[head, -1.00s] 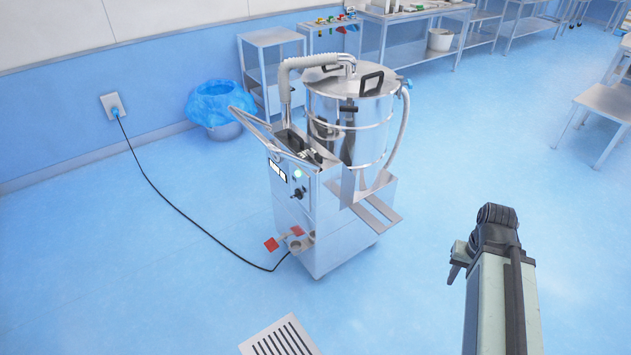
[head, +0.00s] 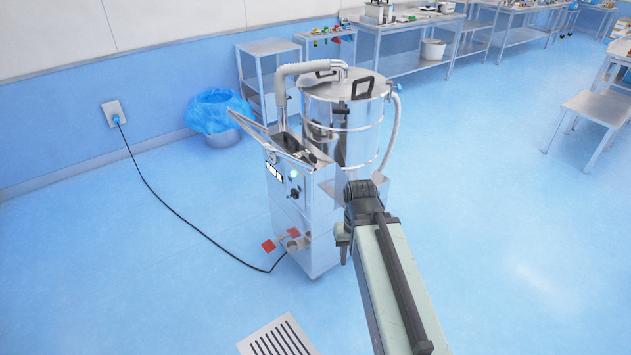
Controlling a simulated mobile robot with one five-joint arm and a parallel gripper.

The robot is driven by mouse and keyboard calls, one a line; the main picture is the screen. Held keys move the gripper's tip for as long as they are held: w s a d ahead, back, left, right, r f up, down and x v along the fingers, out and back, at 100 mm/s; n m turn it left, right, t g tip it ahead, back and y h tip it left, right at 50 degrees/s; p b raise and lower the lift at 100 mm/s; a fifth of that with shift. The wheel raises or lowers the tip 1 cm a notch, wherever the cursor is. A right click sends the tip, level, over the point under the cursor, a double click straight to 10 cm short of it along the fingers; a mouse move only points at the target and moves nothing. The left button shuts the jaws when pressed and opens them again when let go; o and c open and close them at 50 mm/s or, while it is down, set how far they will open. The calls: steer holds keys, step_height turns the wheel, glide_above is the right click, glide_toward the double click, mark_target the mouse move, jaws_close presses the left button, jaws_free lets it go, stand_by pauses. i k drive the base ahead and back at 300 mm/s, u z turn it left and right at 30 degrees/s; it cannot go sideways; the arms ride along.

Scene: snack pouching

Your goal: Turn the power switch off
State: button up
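The switch's exact setting is too small to read. My arm reaches up from the bottom right, in front of the machine's right side. My gripper (head: 344,252) hangs down past the arm's bent end, to the right of the switch and lower in the picture. Its fingers are mostly hidden, so its opening does not show.
A black cable runs from a wall socket (head: 114,112) across the floor to the machine's base. A blue-lined bin (head: 216,115) stands behind left. A floor drain (head: 277,338) lies in front. The floor on the left is open.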

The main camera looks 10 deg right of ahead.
mark_target(292, 195)
steer(key=u, duration=0.1)
steer(key=i, duration=1)
steer(key=z, duration=0.1)
